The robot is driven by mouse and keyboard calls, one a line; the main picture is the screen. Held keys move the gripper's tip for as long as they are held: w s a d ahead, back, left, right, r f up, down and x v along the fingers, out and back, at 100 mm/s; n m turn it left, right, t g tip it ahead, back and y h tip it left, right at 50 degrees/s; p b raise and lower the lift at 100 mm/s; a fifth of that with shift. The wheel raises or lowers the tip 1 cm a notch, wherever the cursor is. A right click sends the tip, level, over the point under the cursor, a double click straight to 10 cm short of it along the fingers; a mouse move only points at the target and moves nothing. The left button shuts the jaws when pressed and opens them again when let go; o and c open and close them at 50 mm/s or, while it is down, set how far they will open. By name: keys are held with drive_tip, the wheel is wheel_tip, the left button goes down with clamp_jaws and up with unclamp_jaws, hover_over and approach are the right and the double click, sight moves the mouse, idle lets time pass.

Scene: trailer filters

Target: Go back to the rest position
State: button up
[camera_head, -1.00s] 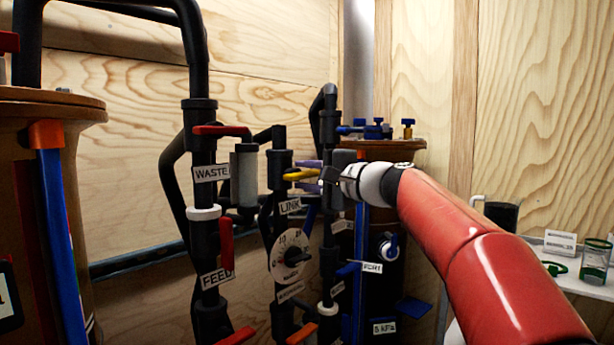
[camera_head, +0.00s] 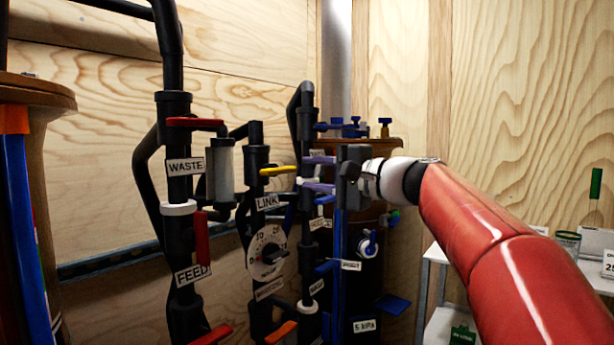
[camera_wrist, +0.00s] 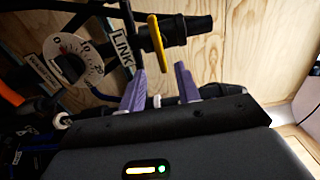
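My gripper (camera_head: 308,174) is in the middle of the head view, at the end of my red and white arm. Its two purple fingers point left toward the pipework, one above the other, with a gap between them. In the wrist view the fingers (camera_wrist: 160,78) stand apart and nothing is held between them. The yellow lever (camera_head: 278,171) above the LINK label (camera_head: 267,202) is just left of the fingertips. In the wrist view the yellow lever (camera_wrist: 157,43) lies ahead of the gap, seemingly clear of both fingers.
Black pipes with red levers (camera_head: 194,122), a dial (camera_head: 267,252) and WASTE (camera_head: 186,166) and FEED (camera_head: 193,274) labels stand left of my gripper. A brown tank with blue valves (camera_head: 345,129) is close behind it. A white shelf (camera_head: 437,254) stands at right.

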drive_tip(key=s+d+f+n+g+h, duration=0.1)
drive_tip(key=s+d+f+n+h, duration=0.1)
drive_tip(key=s+f, duration=0.8)
drive_tip(key=s+d+f+n+g+h, duration=0.2)
drive_tip(key=s+d+f+h, duration=0.3)
drive_tip(key=s+f, duration=0.6)
drive_tip(key=s+d+f+n+g+h, duration=0.2)
drive_tip(key=s+f+h, duration=0.5)
drive_tip(key=f, duration=0.9)
drive_tip(key=s+d+n, duration=0.1)
drive_tip(key=s+d, duration=0.1)
drive_tip(key=s, duration=0.1)
drive_tip(key=shift+s+n, duration=0.35)
drive_tip(key=shift+n, duration=0.05)
